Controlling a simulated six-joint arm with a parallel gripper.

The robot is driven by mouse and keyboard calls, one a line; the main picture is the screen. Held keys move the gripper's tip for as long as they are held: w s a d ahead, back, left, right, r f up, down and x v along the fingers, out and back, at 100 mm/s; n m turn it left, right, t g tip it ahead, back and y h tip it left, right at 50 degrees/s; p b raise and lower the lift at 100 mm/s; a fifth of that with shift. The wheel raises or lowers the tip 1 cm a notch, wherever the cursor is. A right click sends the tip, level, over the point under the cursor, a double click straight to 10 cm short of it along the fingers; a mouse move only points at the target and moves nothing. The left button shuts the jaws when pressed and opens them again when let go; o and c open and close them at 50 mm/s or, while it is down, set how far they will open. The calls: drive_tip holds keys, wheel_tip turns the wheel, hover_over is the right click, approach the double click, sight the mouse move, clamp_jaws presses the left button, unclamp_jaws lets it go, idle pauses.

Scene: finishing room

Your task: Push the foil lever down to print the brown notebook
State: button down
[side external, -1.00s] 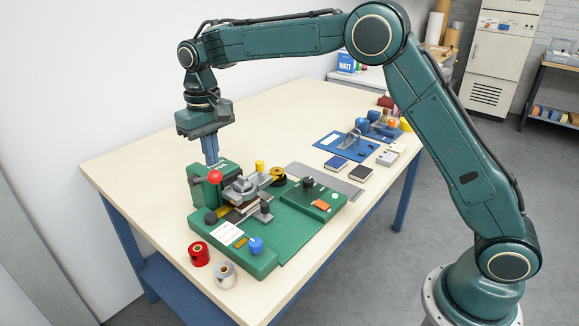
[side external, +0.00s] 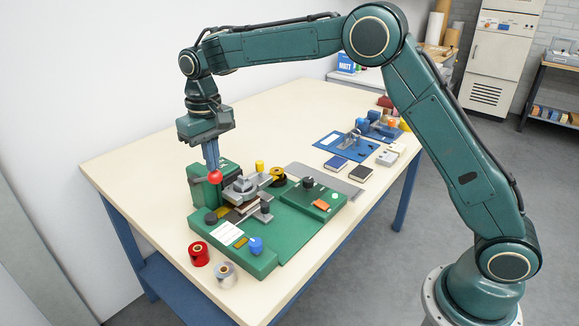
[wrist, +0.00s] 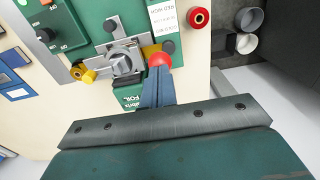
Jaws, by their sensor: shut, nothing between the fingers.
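The foil press (side external: 200,187) is a green machine on the table, with a grey head (side external: 240,188) and a lever ending in a red ball knob (side external: 215,177). My gripper (side external: 213,167) is shut and empty, its blue fingers pointing down at the top of the knob. In the wrist view the fingertips (wrist: 156,74) meet the red ball (wrist: 159,60) or lie just in front of it; I cannot tell whether they touch. A brown piece (side external: 235,215), seemingly the brown notebook, lies under the head, mostly hidden by it.
A red foil roll (side external: 199,254) and a silver roll (side external: 225,275) stand at the table's near corner. A blue notebook (side external: 336,163) and a black one (side external: 362,173) lie right of the press. A blue board (side external: 335,147) lies behind them. The table's far left is clear.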

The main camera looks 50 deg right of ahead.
sight(217, 181)
drive_tip(key=shift+f, duration=0.4)
drive_tip(key=shift+s+f, duration=0.2)
drive_tip(key=shift+f, duration=0.95)
drive_tip(key=shift+s+f, duration=0.15)
drive_tip(key=shift+f, duration=1.25)
drive_tip(key=shift+w+f, duration=0.15)
drive_tip(key=shift+f, duration=1.45)
drive_tip(key=shift+w+r, duration=0.2)
drive_tip(key=shift+r, duration=5.5)
drive_tip(key=shift+r, duration=2)
